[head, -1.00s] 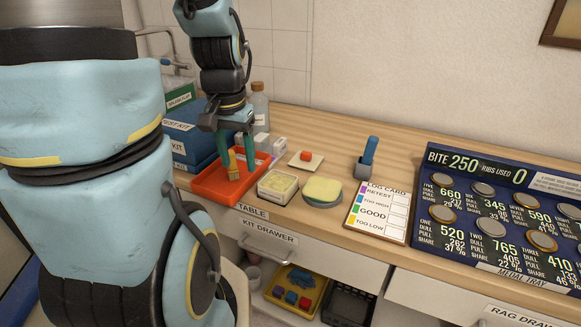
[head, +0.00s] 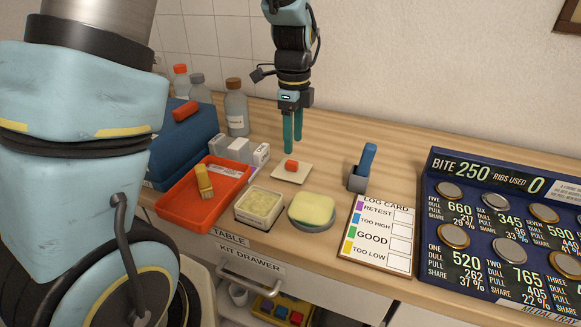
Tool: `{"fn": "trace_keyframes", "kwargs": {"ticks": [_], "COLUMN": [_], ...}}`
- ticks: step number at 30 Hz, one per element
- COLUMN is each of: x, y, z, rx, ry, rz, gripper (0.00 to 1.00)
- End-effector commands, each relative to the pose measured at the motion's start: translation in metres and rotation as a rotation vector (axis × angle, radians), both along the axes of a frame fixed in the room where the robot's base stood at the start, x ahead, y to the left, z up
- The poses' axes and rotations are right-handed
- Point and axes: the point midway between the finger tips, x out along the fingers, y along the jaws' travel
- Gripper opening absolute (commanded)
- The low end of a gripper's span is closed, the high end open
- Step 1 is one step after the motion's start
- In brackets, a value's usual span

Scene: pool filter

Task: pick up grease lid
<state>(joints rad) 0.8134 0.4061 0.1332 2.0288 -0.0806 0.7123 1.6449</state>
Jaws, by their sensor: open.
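The grease lid is probably the pale square plate with a small red knob (head: 291,167), lying flat on the table behind the open square tub (head: 260,207) of pale yellowish paste. My gripper (head: 292,146) points straight down with its two teal fingers just above and behind the knob in the head view. It is open and empty. I cannot tell the exact gap between the fingertips and the knob.
A red tray (head: 171,212) with a yellow brush (head: 204,181) is at left. A yellow sponge (head: 312,209) sits on a round grey base. A blue-handled tool (head: 362,168) stands at right, near the log card (head: 381,233). Bottles and small white boxes stand behind.

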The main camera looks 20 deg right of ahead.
Motion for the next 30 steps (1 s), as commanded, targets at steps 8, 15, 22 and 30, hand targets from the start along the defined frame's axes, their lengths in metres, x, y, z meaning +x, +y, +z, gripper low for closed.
{"fn": "trace_keyframes", "kwargs": {"ticks": [8,15,22,30], "x": [-0.001,-0.001,-0.001,-0.001], "y": [0.002,0.004,0.004,0.004], "z": [-0.021,-0.055,-0.065,-0.065], "rx": [0.003,0.003,-0.001,-0.001], "ry": [0.002,0.002,-0.001,-0.001], "rz": [0.002,0.003,0.004,0.004], "gripper": [0.6,0.6,0.6,0.44]}}
